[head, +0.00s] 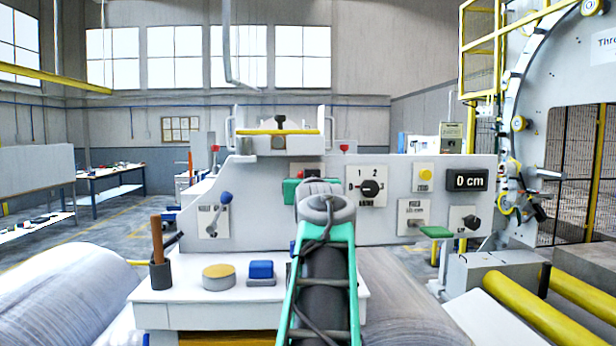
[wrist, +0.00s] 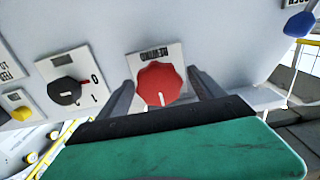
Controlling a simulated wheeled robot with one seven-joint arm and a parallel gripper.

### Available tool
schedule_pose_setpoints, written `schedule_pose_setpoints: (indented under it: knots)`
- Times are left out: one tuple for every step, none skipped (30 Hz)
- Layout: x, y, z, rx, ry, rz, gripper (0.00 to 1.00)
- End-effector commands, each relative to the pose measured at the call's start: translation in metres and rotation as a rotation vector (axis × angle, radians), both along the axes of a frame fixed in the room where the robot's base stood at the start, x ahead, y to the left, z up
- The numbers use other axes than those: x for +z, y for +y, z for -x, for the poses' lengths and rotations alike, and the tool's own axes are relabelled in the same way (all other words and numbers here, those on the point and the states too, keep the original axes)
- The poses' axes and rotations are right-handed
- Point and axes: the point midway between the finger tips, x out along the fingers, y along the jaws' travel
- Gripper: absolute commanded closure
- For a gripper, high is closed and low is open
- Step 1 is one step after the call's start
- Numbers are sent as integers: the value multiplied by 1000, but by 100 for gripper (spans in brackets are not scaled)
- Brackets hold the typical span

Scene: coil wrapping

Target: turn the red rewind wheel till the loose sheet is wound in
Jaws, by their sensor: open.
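The red rewind wheel (wrist: 161,84) is a lobed knob with a white mark, on a white plate on the grey panel in the wrist view. My gripper (wrist: 160,78) is open, with one dark finger at each side of the wheel in the picture. I cannot tell whether the fingers touch it. In the head view my arm and gripper (head: 290,191) hide most of the wheel's area; a small bit of red shows above them. The display (head: 467,180) reads 0 cm. A loose sheet end is not clearly seen.
A black rotary switch (wrist: 65,92) and a yellow button (wrist: 15,98) lie left of the wheel in the wrist view. A white table (head: 180,312) with a tool cup (head: 160,275) stands before the panel. Wrapped rolls (head: 65,295) lie at both sides.

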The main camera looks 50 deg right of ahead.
Motion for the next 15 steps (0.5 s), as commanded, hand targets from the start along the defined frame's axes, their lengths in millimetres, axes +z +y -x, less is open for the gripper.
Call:
schedule_pose_setpoints:
  knots:
    - [2,-3,-3,0,-1,1,23]
    - [2,-5,-4,-1,-1,1,23]
    - [1,-6,-4,-1,-1,2,23]
    - [1,-6,-4,-2,-1,2,23]
    - [0,-7,-4,-2,-1,2,23]
    - [0,-7,-4,-3,-1,2,23]
    - [0,-7,-4,-3,-1,2,23]
    - [0,-7,-4,-3,-1,2,23]
    - [0,-7,-3,-3,-1,2,23]
    - [0,-7,-3,-4,-1,2,25]
    - [0,-7,-3,-4,-1,2,28]
    - [0,-7,-3,-4,-1,2,31]
    - [0,-7,-3,-4,-1,2,33]
    - [0,-7,-3,-4,-1,2,36]
    - [0,-7,-3,-4,-1,2,39]
